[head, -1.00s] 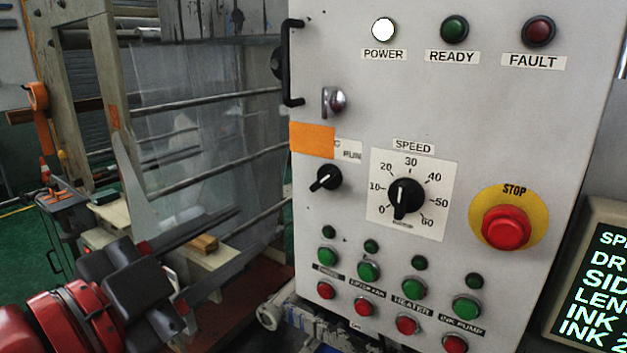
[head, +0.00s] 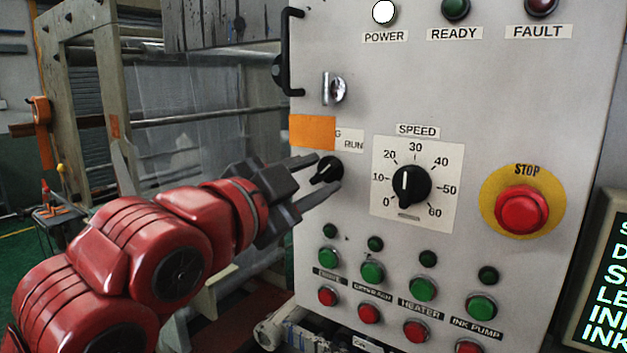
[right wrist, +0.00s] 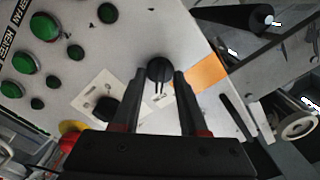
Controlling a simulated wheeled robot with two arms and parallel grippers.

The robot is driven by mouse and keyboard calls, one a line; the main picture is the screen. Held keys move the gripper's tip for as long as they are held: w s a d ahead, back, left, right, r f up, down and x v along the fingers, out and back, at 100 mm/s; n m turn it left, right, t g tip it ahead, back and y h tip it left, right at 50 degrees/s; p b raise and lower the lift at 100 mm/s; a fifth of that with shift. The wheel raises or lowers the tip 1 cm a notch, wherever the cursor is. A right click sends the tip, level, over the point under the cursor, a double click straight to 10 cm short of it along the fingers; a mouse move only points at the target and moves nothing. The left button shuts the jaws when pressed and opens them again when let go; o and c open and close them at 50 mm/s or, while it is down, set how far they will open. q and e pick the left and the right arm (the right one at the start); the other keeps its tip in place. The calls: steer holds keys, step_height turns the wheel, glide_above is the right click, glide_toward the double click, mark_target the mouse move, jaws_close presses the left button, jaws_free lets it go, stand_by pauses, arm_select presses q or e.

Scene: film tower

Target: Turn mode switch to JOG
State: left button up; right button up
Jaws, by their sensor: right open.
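The mode switch (head: 326,171) is a small black rotary knob on the grey panel, left of the speed dial. In the head view its white pointer mark is toward the lower left. Its label plate (head: 350,141) shows RUN and a final G; orange tape (head: 312,132) hides the rest. My right gripper (head: 329,171) is open, its two dark fingers on either side of the knob, one above and one below. The right wrist view shows the knob (right wrist: 159,69) between the fingertips, with gaps on both sides; whether they touch it cannot be told. My left gripper is not in view.
The speed dial (head: 411,185) sits just right of the switch, with the red STOP button (head: 522,209) farther right. Green and red push buttons (head: 372,271) line the panel below. A key lock (head: 336,89) and black handle (head: 289,52) are above.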

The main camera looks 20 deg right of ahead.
jaws_close()
stand_by(0.4)
steer(key=shift+n+b, duration=0.5)
steer(key=shift+n, duration=0.2)
steer(key=shift+n+b, duration=0.35)
steer(key=shift+n, duration=0.85)
steer(key=n, duration=0.4)
steer(key=shift+n, duration=0.4)
jaws_free()
